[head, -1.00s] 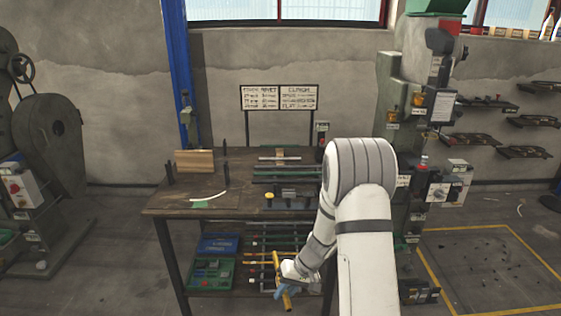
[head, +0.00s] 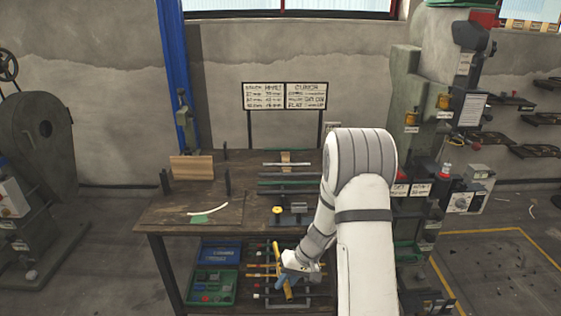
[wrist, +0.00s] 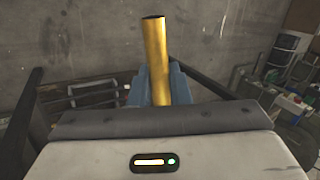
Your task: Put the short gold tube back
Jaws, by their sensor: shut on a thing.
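The short gold tube (wrist: 155,50) stands up from between my blue gripper fingers in the wrist view, with its open end at the top. In the head view the gold tube (head: 281,268) is tilted and in front of the lower shelf of the workbench. My gripper (head: 287,277) is shut on it; it also shows in the wrist view (wrist: 154,84). The tube's other end is hidden by the gripper body in the wrist view. Behind it, a rack of rods and tubes (head: 262,266) lies on the lower shelf; I cannot tell whether the held tube touches it.
The wooden workbench (head: 160,215) carries a wood block (head: 192,168), a white curved strip (head: 208,208) and several rods. A green bin (head: 213,286) and a blue bin (head: 219,250) sit left of the rack. A table leg (head: 165,275) stands at the left. A press (head: 400,110) stands right.

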